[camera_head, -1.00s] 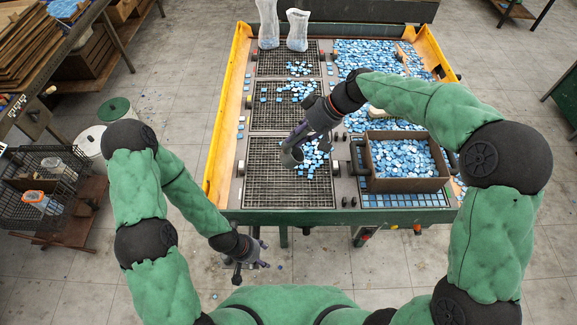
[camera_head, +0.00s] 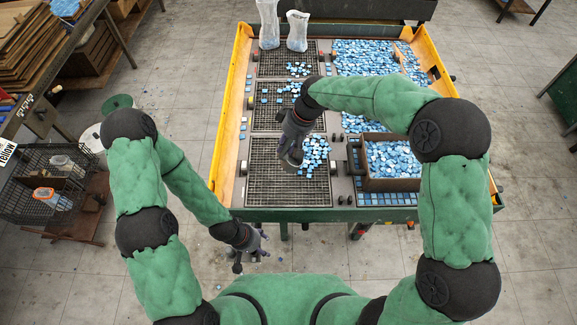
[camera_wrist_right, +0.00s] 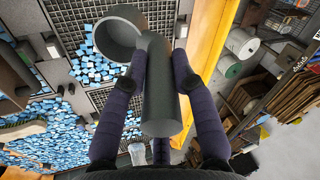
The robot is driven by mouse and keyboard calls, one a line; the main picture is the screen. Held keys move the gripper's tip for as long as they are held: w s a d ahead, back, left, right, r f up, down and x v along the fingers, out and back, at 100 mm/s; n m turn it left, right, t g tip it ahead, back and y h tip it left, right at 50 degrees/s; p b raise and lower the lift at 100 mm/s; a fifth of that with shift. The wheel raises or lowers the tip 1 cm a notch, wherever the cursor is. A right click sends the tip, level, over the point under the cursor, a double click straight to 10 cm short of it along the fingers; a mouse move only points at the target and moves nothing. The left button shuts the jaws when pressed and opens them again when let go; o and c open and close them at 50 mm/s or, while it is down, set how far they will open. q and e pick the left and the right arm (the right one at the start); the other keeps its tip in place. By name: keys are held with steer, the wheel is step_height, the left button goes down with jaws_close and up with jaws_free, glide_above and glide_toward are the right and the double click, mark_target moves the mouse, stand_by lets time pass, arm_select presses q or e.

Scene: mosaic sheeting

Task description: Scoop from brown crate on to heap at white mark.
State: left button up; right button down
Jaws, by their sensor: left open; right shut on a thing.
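My right gripper (camera_head: 292,143) is shut on the handle of a grey cylindrical scoop (camera_head: 291,161). The scoop's round cup also shows in the right wrist view (camera_wrist_right: 118,40); no tiles are visible inside. The scoop is over the front-left grid, beside a heap of loose tiles (camera_head: 316,150). I cannot make out the white mark. My left gripper (camera_head: 250,254) is open and empty, before the table's front edge.
The table has a yellow left rim (camera_head: 228,110) and several grid panels. Two clear bags (camera_head: 297,32) stand at the back left. Many loose tiles cover the back right (camera_head: 365,58). The front-left part of the near grid (camera_head: 265,185) is bare.

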steer(key=shift+a+f+h+p, duration=0.15)
steer(key=shift+a+h+p, duration=0.3)
steer(key=shift+h+p, duration=0.05)
steer(key=shift+a+f, duration=0.1)
steer(key=shift+f, duration=0.1)
steer(key=shift+a+p+v, duration=0.2)
steer(key=shift+p+v, duration=0.35)
steer(key=shift+v, duration=0.25)
steer(key=shift+a+p+v, duration=0.2)
steer(key=shift+p+v, duration=0.3)
steer(key=shift+v, duration=0.35)
steer(key=shift+a+p+v, duration=0.2)
steer(key=shift+p+v, duration=0.35)
steer(key=shift+v, duration=0.25)
steer(key=shift+r, duration=0.15)
